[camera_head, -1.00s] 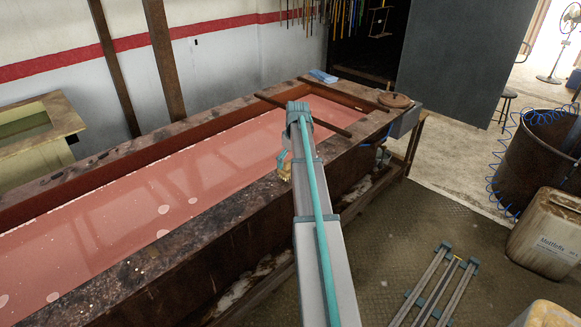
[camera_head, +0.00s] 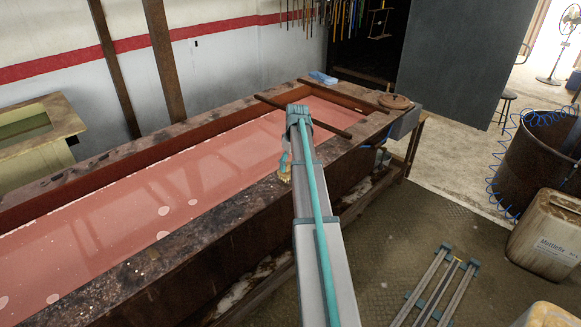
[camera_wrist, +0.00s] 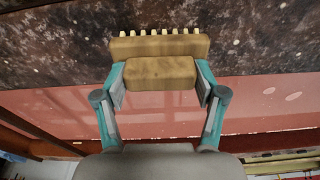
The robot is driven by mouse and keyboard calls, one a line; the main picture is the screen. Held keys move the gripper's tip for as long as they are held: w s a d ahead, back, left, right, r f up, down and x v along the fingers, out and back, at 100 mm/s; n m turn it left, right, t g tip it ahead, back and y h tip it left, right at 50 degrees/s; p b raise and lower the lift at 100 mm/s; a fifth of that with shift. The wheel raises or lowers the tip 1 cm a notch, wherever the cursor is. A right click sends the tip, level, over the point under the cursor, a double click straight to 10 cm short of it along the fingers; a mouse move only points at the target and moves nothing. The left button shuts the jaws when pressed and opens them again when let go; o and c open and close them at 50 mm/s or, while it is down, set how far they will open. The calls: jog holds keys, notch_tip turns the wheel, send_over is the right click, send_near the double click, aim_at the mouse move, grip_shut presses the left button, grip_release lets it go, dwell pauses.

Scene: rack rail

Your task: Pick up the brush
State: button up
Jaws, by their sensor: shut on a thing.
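The brush is a tan block with a row of pale bristle tufts along one side. In the wrist view the brush (camera_wrist: 158,47) lies across the top middle, its narrower part between the two teal fingers of my gripper (camera_wrist: 160,76). The fingers are shut on that part from both sides. In the head view my gripper (camera_head: 286,160) is beside the near rim of the tank, mostly hidden behind my arm. A small yellowish bit of the brush (camera_head: 285,173) shows just below it. I cannot tell whether the brush touches the rim.
A long rusty tank (camera_head: 215,232) holds pinkish-red liquid (camera_head: 150,205). Two bars (camera_head: 302,116) cross its far end, near a blue cloth (camera_head: 323,77) and a round lid (camera_head: 395,101). A barrel (camera_head: 540,165) and a canister (camera_head: 545,233) stand at the right.

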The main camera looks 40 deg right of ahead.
jog(key=shift+r, duration=0.15)
jog(key=shift+r, duration=0.2)
jog(key=shift+r+b, duration=0.4)
jog(key=shift+r, duration=0.5)
jog(key=s+a+r+b, duration=0.4)
jog(key=s+a+r, duration=0.3)
jog(key=a+r, duration=0.3)
jog(key=shift+a+r+b, duration=0.25)
jog(key=shift+a+b, duration=0.15)
jog(key=shift+a, duration=0.65)
jog(key=o, duration=0.5)
jog(key=c, duration=0.3)
